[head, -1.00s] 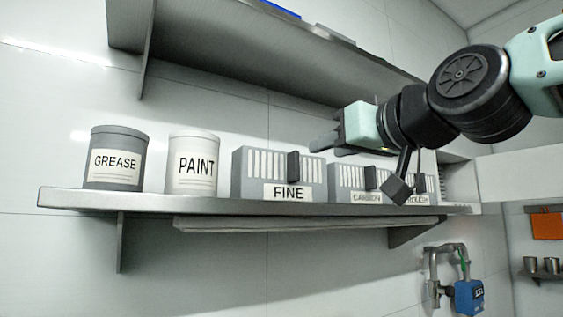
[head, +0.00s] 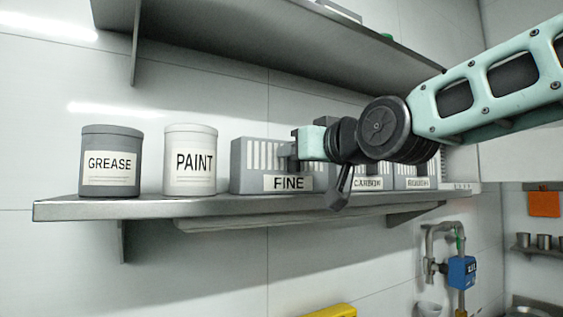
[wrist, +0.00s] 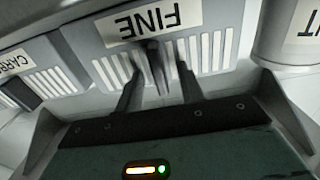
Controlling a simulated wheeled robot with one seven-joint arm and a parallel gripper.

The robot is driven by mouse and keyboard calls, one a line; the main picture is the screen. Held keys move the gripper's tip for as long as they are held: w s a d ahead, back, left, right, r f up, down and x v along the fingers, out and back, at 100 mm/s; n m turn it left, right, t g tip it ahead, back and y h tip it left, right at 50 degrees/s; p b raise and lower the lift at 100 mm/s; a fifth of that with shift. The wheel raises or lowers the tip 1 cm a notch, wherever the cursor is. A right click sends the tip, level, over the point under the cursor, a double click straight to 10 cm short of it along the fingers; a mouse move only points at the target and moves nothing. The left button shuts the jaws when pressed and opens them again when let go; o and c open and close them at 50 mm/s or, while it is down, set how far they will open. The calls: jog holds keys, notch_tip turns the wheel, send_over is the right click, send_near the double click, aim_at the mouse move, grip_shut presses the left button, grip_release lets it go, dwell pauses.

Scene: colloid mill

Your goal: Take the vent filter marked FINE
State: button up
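The vent filter marked FINE (head: 243,160) is a grey slotted box standing on the shelf, with its label low on the front. It also shows upside down in the wrist view (wrist: 90,42), with a dark upright handle (wrist: 153,62) on its front. My gripper (head: 287,150) is at the front of this filter. In the wrist view my gripper (wrist: 161,78) is open, with one finger on each side of the handle and gaps showing between. In the head view the gripper hides the handle and part of the slots.
The shelf (head: 130,207) also holds a GREASE can (head: 110,140), a PAINT can (head: 190,140) close left of FINE, and CARBON (head: 368,183) and ROUGH (head: 418,183) filters to the right. An upper shelf (head: 250,60) hangs above.

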grip_shut()
jog(key=shift+r, duration=0.2)
